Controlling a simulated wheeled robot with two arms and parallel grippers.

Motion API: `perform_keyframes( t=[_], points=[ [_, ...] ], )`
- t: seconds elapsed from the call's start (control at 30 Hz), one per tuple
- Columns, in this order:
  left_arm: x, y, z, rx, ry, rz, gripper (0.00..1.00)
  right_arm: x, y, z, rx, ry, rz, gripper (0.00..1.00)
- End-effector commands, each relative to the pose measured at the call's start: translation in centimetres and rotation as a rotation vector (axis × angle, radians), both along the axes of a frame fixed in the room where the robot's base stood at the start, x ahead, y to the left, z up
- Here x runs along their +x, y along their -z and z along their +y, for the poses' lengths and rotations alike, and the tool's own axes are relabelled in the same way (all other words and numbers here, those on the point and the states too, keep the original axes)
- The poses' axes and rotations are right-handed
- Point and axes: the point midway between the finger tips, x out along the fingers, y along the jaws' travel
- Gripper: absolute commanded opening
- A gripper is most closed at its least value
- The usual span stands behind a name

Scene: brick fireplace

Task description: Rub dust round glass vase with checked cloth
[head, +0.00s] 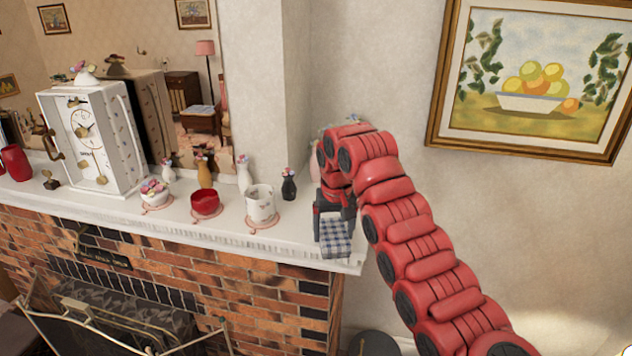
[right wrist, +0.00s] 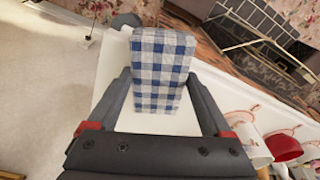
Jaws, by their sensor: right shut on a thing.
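The blue-and-white checked cloth (head: 336,238) is a folded pad held by my right gripper (head: 334,212) over the right end of the white mantel. In the right wrist view the cloth (right wrist: 162,70) sits between the two fingers of the gripper (right wrist: 160,88), which is shut on it. I cannot tell for certain which vessel is the round glass vase. A round red glass vessel (head: 206,204) and a whitish glass vessel (head: 260,204) stand left of the gripper, apart from the cloth. My left gripper is not in view.
The mantel (head: 225,232) also holds a white clock (head: 90,138), a flower bowl (head: 154,192), a small dark vase (head: 289,184) and a red vase (head: 16,163). A mirror backs it. A framed fruit painting (head: 540,75) hangs at right. The mantel's front edge drops to brick.

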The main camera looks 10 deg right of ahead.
Motion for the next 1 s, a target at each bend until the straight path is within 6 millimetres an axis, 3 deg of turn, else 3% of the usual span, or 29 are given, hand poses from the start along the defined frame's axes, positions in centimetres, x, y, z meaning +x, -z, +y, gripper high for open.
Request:
perform_keyframes(
  t=[0.07,0.6,1.0],
  points=[
    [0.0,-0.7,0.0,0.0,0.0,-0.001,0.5,0.1,-2.4,0.0,0.0,0.001,-0.007,0.32],
    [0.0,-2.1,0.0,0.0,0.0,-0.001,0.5,-0.1,-6.9,-0.6,-0.001,0.002,-0.005,0.32],
    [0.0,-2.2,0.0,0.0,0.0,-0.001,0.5,-0.2,-7.9,-0.8,0.002,0.005,-0.003,0.32]
  ],
)
